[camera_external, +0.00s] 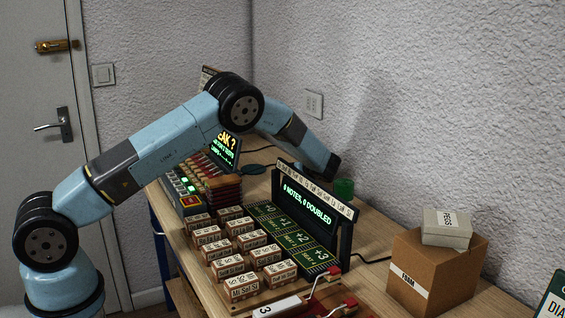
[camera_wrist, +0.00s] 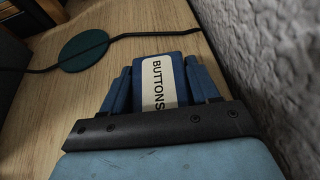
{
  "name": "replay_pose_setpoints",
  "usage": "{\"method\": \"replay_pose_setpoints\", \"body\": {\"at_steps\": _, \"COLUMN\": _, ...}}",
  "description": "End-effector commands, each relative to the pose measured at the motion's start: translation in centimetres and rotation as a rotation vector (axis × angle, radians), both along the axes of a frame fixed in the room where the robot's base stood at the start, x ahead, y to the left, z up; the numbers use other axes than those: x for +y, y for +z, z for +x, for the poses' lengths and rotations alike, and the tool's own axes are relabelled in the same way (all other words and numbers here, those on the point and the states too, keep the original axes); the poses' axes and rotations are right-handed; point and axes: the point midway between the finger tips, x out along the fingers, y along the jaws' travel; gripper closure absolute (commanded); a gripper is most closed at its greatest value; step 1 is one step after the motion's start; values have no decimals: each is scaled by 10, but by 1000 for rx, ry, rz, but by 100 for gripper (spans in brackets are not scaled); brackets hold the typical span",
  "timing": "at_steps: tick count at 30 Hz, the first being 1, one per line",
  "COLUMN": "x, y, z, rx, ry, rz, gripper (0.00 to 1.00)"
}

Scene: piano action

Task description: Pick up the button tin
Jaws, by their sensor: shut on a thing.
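The button tin (camera_wrist: 181,80) is blue with a white label reading "BUTTONS" and shows in the wrist view. My gripper (camera_wrist: 157,68) is shut on it, with one blue finger along each side of the tin. The lower part of the tin is hidden behind the dark bar of my gripper. I cannot tell whether the tin is touching the wooden top or held above it. In the external view the tin and my fingertips are hidden behind the lit display board (camera_external: 308,203).
A dark green round thing (camera_wrist: 83,50) with a cable lies left of the tin; the rough wall (camera_wrist: 275,75) is close on the right. Several labelled blocks (camera_external: 242,286) stand before the display. A cardboard box (camera_external: 440,275) with a grey box (camera_external: 447,227) on top stands right.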

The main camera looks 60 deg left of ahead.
Motion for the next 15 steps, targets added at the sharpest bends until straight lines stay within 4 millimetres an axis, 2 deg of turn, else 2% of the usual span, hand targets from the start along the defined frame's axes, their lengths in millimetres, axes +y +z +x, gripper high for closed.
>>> {"method": "replay_pose_setpoints", "body": {"at_steps": 1, "x": 0, "y": 0, "z": 0, "rx": 0, "ry": 0, "rz": 0, "gripper": 61}}
{"method": "replay_pose_setpoints", "body": {"at_steps": 5, "x": 0, "y": 0, "z": 0, "rx": 0, "ry": 0, "rz": 0, "gripper": 73}}
{"method": "replay_pose_setpoints", "body": {"at_steps": 15, "x": 0, "y": 5, "z": 0, "rx": -1, "ry": 0, "rz": 0, "gripper": 74}}
